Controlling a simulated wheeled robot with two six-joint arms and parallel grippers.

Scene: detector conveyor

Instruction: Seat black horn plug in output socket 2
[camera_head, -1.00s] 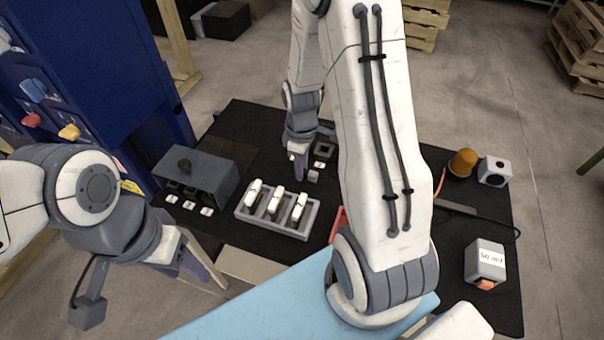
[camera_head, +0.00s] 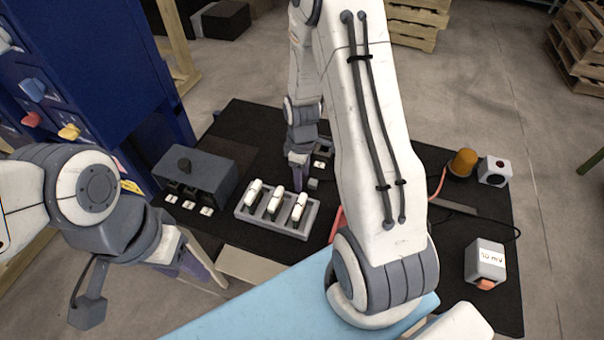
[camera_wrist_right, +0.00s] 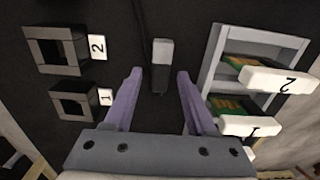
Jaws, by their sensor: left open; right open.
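A small plug with a grey block end and a black end (camera_wrist_right: 161,62) lies on the black mat in the right wrist view; it also shows in the head view (camera_head: 313,183). My right gripper (camera_wrist_right: 159,74) is open, its fingertips on either side of the plug with gaps. I cannot tell its height above the mat. The square socket labelled 2 (camera_wrist_right: 55,50) is at the upper left of the right wrist view, with the socket labelled 1 (camera_wrist_right: 76,98) below it. Both look empty. My left gripper (camera_head: 197,272) is open and empty by the table's near left edge.
A grey tray (camera_head: 244,219) with several white-topped cards stands left of my right gripper. A dark grey box (camera_head: 195,162) with labelled openings is further left.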

